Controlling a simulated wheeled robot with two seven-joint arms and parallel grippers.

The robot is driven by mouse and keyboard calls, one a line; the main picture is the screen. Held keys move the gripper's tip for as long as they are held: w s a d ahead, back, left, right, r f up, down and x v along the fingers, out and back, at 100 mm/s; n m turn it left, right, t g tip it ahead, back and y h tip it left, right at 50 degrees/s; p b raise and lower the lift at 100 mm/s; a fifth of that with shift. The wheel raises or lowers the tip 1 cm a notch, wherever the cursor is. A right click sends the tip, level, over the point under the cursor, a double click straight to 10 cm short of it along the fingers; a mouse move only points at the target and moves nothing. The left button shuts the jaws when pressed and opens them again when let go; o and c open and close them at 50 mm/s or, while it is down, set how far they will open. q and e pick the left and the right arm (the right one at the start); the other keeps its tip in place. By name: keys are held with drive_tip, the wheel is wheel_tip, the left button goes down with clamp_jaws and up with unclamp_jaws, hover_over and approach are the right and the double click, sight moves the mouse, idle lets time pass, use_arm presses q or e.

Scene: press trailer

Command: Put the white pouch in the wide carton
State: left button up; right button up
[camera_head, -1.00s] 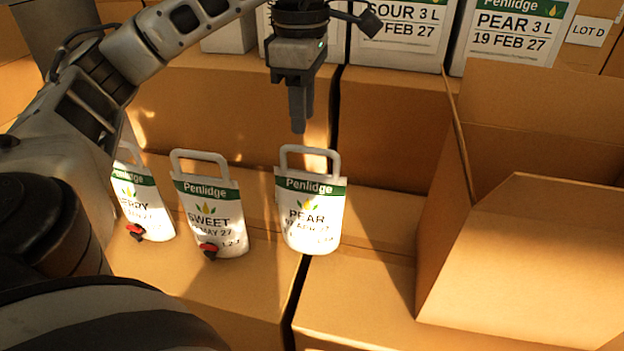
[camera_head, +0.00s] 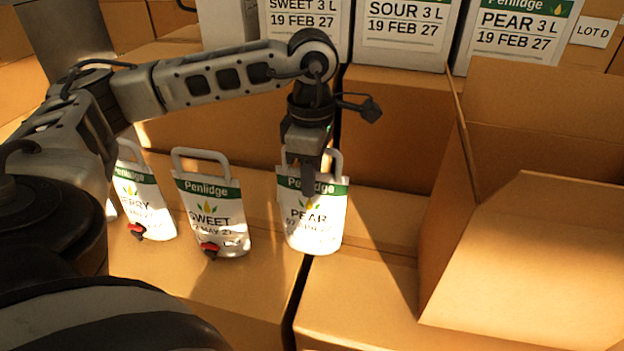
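The pouch marked PEAR (camera_head: 314,228) is at the right, the SWEET pouch (camera_head: 212,222) is in the middle, and a pouch reading "ERRY" (camera_head: 145,207) is at the left, partly behind my arm. My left gripper (camera_head: 308,188) points down in front of the PEAR pouch's handle and upper label. Its fingers overlap the pouch; whether they touch or grip it I cannot tell. The wide open carton (camera_head: 520,270) stands at the right with flaps up. My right gripper is not in view.
White labelled boxes, SWEET 3 L (camera_head: 305,22), SOUR 3 L (camera_head: 405,30) and PEAR 3 L (camera_head: 512,35), stand along the back. Closed brown cartons (camera_head: 390,130) lie below them. The carton top (camera_head: 370,300) in front of the PEAR pouch is clear.

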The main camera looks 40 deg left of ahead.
use_arm(q)
clamp_jaws()
drive_tip(key=shift+w+r, duration=0.1)
drive_tip(key=shift+r, duration=0.05)
idle(1.2)
